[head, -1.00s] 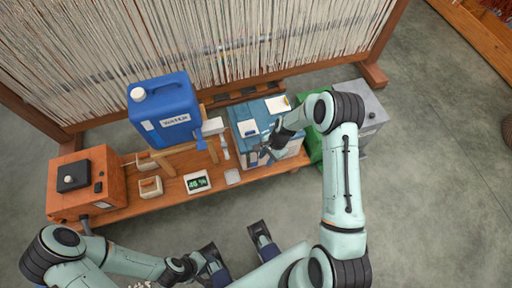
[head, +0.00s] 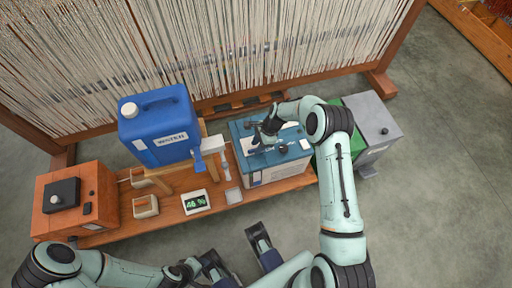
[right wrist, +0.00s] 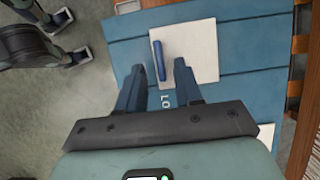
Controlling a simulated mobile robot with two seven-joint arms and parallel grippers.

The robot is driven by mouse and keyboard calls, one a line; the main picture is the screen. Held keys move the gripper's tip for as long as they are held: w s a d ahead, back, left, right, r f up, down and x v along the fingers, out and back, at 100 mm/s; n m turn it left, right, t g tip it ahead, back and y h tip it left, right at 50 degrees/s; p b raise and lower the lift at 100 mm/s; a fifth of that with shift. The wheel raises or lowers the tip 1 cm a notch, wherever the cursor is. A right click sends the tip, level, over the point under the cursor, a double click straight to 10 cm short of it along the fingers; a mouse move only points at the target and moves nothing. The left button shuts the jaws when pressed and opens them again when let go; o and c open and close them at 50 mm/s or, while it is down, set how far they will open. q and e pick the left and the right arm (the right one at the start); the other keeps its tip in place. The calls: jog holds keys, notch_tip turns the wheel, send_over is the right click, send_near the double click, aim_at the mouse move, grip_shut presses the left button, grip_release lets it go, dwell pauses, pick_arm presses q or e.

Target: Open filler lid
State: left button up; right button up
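A blue-topped box (head: 244,132) stands on the wooden bench in the head view. On its top, the right wrist view shows a white square panel (right wrist: 196,48) with an upright-looking blue bar (right wrist: 158,60) at its edge, which looks like the filler lid's handle. The panel looks closed, lying flat. My right gripper (right wrist: 158,72) is open, and its blue fingers point at the bar from either side; contact cannot be told. In the head view it sits over the box top (head: 266,140). My left gripper (head: 236,252) is open and empty near the bottom edge.
A blue water canister (head: 158,125) stands left of the box. A green thing (head: 355,143) and grey box (head: 372,130) stand at the right. A warp-threaded loom is behind.

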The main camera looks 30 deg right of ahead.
jog(key=shift+x, duration=0.95)
jog(key=shift+r, duration=0.1)
jog(key=shift+c, duration=0.3)
grip_shut()
dwell(0.4)
